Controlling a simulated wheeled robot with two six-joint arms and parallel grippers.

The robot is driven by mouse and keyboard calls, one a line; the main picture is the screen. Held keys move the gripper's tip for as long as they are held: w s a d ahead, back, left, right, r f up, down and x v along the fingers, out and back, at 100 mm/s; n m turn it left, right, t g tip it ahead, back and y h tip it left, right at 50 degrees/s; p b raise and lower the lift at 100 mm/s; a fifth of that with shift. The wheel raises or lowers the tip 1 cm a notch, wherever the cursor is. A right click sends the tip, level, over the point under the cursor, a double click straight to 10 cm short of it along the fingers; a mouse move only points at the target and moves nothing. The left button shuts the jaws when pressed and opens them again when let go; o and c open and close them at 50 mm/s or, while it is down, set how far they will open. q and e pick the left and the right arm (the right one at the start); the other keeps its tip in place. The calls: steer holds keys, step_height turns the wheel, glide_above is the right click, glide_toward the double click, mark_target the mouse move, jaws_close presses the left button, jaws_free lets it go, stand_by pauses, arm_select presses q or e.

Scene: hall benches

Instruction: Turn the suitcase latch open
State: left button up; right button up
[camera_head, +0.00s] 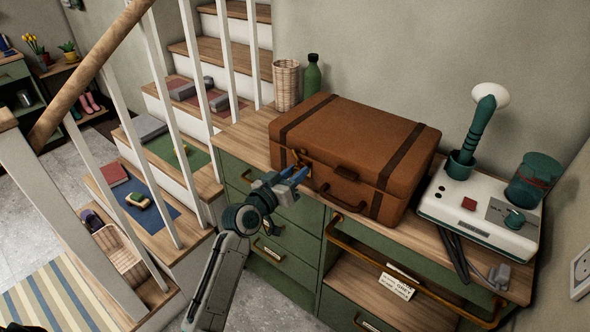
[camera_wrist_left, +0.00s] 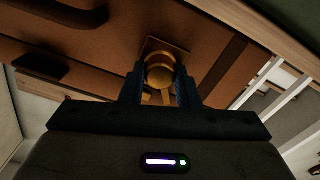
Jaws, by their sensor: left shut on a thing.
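A brown suitcase (camera_head: 365,147) with dark straps lies closed on the wooden top of a green cabinet. Its brass latch (camera_wrist_left: 162,72) shows in the left wrist view, a round knob on a square plate on the suitcase's front. My left gripper (camera_head: 299,172) reaches the suitcase's front left side, and in the wrist view its two blue-tipped fingers (camera_wrist_left: 160,90) are shut on the latch knob, one on each side. In the head view the gripper partly hides the latch. My right gripper is not in view.
A white appliance (camera_head: 480,213) with a green stalk and a jar stands right of the suitcase. A wicker vase (camera_head: 286,85) and a green bottle (camera_head: 312,75) stand behind it. A brass rail (camera_head: 410,283) runs along the cabinet front. Stair railings rise at left.

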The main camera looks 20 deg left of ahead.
arm_select(q)
steer(key=n+p, duration=0.2)
steer(key=n, duration=0.2)
steer(key=shift+r+n, duration=0.15)
steer(key=shift+n, duration=0.15)
steer(key=n+p, duration=0.2)
steer(key=n, duration=0.1)
steer(key=shift+a+n, duration=0.1)
steer(key=shift+n, duration=0.2)
steer(key=shift+n+p, duration=0.55)
steer(key=shift+n, duration=0.85)
steer(key=shift+f, duration=0.2)
steer(key=o, duration=1)
